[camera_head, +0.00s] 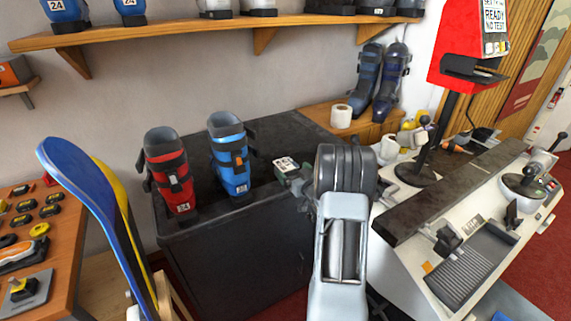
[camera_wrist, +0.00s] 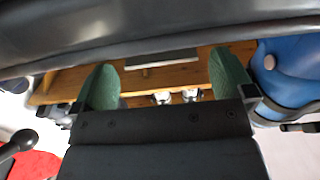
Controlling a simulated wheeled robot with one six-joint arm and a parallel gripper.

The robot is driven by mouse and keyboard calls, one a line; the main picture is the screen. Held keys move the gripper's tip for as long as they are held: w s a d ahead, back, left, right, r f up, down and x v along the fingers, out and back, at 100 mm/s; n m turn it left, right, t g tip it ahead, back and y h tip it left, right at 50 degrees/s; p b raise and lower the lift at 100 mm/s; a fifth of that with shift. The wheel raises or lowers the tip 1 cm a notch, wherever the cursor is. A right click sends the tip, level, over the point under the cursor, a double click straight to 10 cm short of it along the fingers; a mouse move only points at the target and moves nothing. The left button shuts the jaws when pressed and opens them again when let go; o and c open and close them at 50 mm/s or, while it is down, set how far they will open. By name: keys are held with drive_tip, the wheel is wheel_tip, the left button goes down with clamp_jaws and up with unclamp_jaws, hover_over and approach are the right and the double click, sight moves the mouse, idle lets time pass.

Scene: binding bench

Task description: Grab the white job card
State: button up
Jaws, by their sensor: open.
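The white job card (camera_head: 286,162) shows as a small white piece with dark print, above the black bench top, right of the blue boot in the head view. My gripper (camera_head: 290,173) is right at the card there, partly hidden behind my arm. In the wrist view, the two green fingers of my gripper (camera_wrist: 165,82) stand wide apart, with nothing clearly held. A thin pale grey strip (camera_wrist: 162,58) shows between them; I cannot tell if it is the card's edge. I cannot tell whether the fingers touch the card.
A red boot (camera_head: 168,172) and a blue boot (camera_head: 230,155) stand upright on the black bench (camera_head: 205,235), left of my gripper. The blue boot is close by. A white roll (camera_head: 341,116) stands on the wooden ledge behind. A pale machine (camera_head: 420,262) stands at right.

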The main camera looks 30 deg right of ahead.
drive_tip(key=shift+w, duration=0.45)
drive_tip(key=shift+c, duration=0.5)
drive_tip(key=c, duration=0.7)
drive_tip(key=shift+c, duration=0.2)
